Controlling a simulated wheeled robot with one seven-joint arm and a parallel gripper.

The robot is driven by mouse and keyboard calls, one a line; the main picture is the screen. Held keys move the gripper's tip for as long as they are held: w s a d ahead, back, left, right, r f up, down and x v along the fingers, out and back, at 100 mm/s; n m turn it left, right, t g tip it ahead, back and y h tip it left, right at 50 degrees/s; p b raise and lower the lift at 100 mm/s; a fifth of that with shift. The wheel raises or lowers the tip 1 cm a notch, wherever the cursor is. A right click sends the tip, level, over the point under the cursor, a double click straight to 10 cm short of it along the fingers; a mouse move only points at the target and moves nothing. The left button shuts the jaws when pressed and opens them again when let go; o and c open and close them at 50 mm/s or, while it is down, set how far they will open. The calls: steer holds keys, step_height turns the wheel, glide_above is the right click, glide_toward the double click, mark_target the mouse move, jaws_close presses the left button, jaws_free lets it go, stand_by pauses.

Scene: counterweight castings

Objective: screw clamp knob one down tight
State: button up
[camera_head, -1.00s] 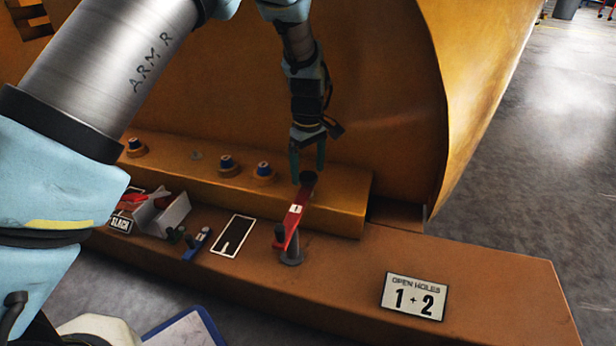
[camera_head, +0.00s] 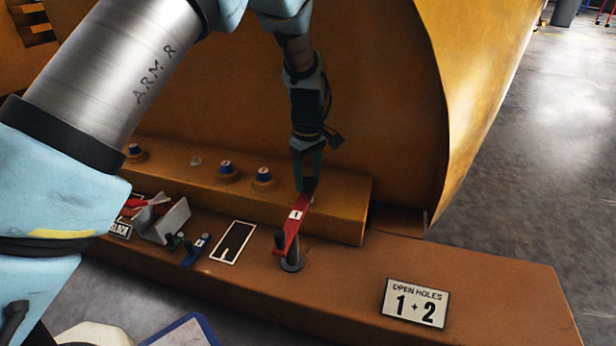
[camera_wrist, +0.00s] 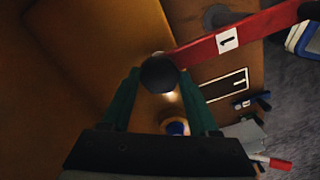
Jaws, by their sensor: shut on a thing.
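Clamp knob one (camera_head: 308,184) is a dark round knob at the upper end of a red clamp bar (camera_head: 294,226) marked 1. The bar slants from the orange ledge down to a grey post (camera_head: 291,263) on the brown beam. My gripper (camera_head: 308,178) comes from above and its green fingers are shut on the knob. In the wrist view the knob (camera_wrist: 159,74) sits between the fingertips, with the red bar (camera_wrist: 232,38) running off to the right. The knob's thread and the bar's seat under it are hidden.
Blue-topped studs (camera_head: 263,176) stand on the ledge left of the knob. A grey tray (camera_head: 175,219) with red items, a blue piece (camera_head: 196,250) and a black outlined panel (camera_head: 233,242) are on the beam. An OPEN HOLES 1+2 sign (camera_head: 414,303) lies to the right.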

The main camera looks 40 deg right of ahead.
steer(key=c, duration=0.3)
steer(key=shift+r+m+p, duration=0.15)
steer(key=shift+m+p, duration=0.15)
steer(key=shift+p, duration=0.3)
steer(key=shift+r+m+p, duration=0.1)
steer(key=shift+m+p, duration=0.4)
steer(key=shift+p, duration=0.4)
steer(key=m+p, duration=0.2)
steer(key=p, duration=0.1)
steer(key=shift+r, duration=0.1)
steer(key=m+p, duration=0.5)
steer(key=shift+f+m+p, duration=0.15)
steer(key=shift+m+p, duration=0.6)
steer(key=shift+m, duration=0.35)
steer(key=shift+f+m+p, duration=0.15)
steer(key=shift+m+p, duration=0.55)
steer(key=shift+m, duration=0.4)
